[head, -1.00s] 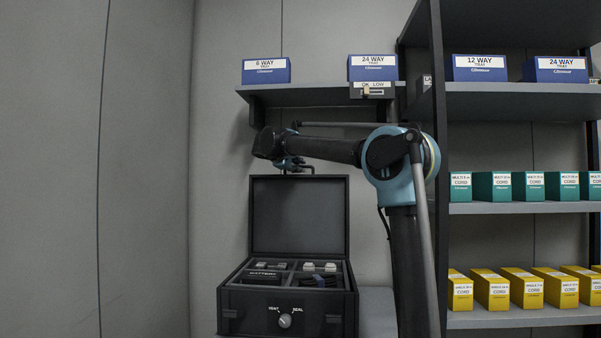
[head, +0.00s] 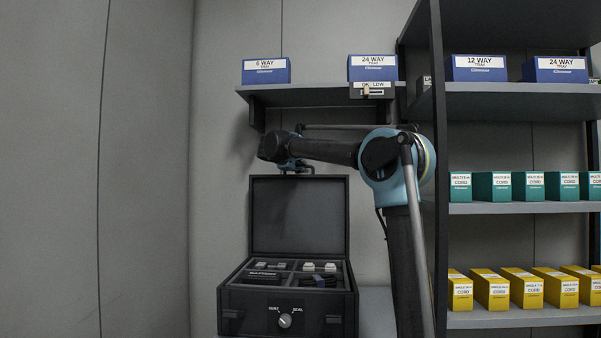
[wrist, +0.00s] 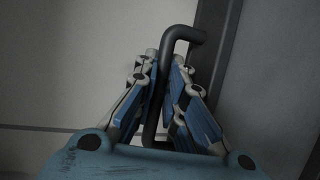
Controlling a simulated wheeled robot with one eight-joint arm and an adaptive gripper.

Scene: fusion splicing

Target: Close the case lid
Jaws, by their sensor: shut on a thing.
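The black case (head: 247,313) stands on a surface below the shelf, with its lid (head: 298,217) raised upright at the back. A dark bent bar handle (head: 305,169) shows at the lid's top edge; it also shows in the wrist view (wrist: 188,33). My gripper (head: 290,167) is at the lid's top edge. In the wrist view, my gripper's blue fingers (wrist: 165,75) are shut on the handle, which passes between them. The lower part of the handle is partly hidden by the fingers.
The open case holds a dark battery-like block and small light pieces in compartments. A dial (head: 284,320) is on its front. A wall shelf (head: 320,90) with blue boxes hangs above my arm. A rack (head: 520,209) with teal and yellow boxes stands at right.

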